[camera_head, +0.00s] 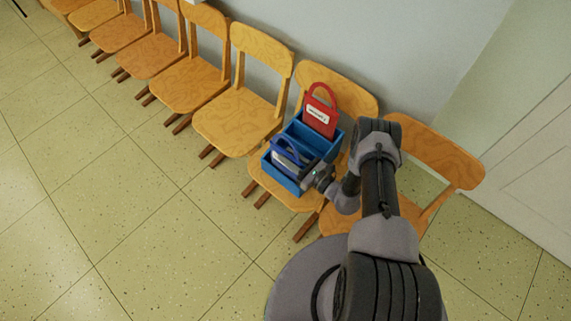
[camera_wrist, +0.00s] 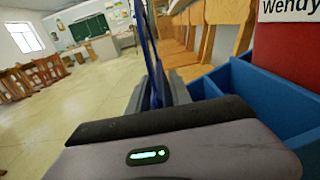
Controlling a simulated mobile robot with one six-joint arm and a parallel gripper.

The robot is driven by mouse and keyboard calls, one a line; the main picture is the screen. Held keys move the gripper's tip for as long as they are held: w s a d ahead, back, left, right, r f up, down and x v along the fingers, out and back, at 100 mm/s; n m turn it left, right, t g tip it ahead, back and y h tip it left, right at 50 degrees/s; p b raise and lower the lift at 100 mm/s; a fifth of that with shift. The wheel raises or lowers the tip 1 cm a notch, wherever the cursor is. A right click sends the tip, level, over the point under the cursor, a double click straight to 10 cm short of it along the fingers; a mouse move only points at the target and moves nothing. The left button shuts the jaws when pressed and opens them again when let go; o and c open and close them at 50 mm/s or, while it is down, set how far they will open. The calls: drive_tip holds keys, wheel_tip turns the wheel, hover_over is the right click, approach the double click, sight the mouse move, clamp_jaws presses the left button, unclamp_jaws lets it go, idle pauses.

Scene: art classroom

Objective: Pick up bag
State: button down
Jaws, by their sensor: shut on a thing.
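A blue bag with a looped handle (camera_head: 285,146) stands in the near compartment of a blue divided box (camera_head: 281,178) on a wooden chair. A red bag (camera_head: 319,118) with a white label stands in the far compartment; it also shows in the wrist view (camera_wrist: 290,52), where the label reads "Wendy". My gripper (camera_head: 309,173) reaches in from the right at the near compartment. In the wrist view my gripper (camera_wrist: 155,88) is shut on the blue bag, seen edge-on as a thin blue strip (camera_wrist: 149,45) between the fingers. The bag's lower part is hidden.
A row of wooden chairs (camera_head: 240,115) stands along the wall to the left, and another chair (camera_head: 435,155) is right of the box, partly behind my arm. The tiled floor (camera_head: 120,210) to the left is clear. A pale door (camera_head: 530,190) is at the right.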

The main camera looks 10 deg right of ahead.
idle(0.8)
wheel_tip(320, 180, up, 10)
drive_tip(key=p, duration=0.5)
idle(0.6)
